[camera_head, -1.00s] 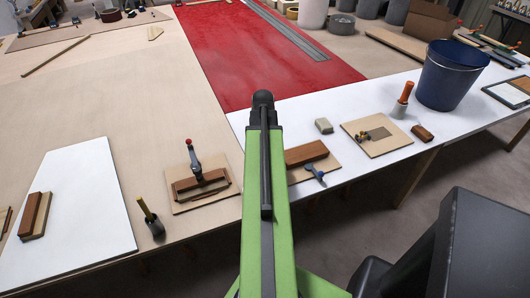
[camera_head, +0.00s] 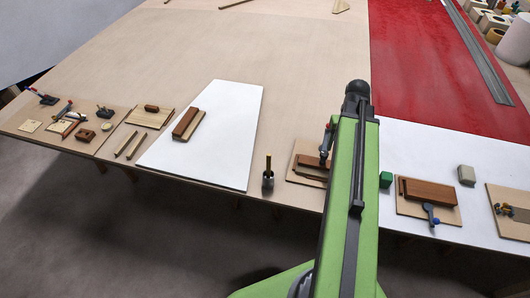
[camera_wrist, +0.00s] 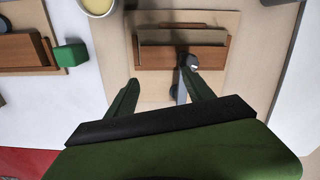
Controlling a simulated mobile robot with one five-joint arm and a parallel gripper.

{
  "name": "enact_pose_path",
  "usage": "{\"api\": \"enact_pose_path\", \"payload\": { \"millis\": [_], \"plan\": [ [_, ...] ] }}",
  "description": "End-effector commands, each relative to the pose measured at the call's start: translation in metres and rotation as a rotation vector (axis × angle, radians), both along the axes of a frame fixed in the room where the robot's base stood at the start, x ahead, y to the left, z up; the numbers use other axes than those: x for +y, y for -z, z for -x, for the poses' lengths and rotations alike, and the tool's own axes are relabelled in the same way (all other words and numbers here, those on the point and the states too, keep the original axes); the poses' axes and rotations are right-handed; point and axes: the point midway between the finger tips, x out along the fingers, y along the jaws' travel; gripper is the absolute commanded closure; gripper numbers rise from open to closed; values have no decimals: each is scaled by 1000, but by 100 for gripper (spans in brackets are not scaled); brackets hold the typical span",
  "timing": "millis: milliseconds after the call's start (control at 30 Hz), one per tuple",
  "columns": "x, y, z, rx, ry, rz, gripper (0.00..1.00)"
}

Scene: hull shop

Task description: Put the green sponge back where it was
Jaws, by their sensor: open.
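The green sponge (camera_head: 386,179), a small green block, sits on the white bench top just right of my arm in the head view. In the wrist view the green sponge (camera_wrist: 70,56) is to the left, beside a board with a brown wooden block (camera_wrist: 24,50). My gripper (camera_wrist: 162,88) is open and empty, with its two fingers apart over the near part of a board that carries a wooden fixture and clamp (camera_wrist: 182,52). The sponge is outside the fingers, apart from them. In the head view my arm hides the gripper.
A board with a brown block and blue-handled tool (camera_head: 428,193) lies right of the sponge, with a pale grey block (camera_head: 466,174) beyond. A cup with a brush (camera_head: 268,179) stands left of the clamp board. A white panel (camera_head: 225,130) has bare room.

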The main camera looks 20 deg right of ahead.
Motion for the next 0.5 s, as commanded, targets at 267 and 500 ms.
{"api": "enact_pose_path", "payload": {
  "millis": [267,500],
  "plan": [
    [246,0,-79,-2,-300,0,39],
    [334,0,-80,-4,-409,1,39]
  ]
}}
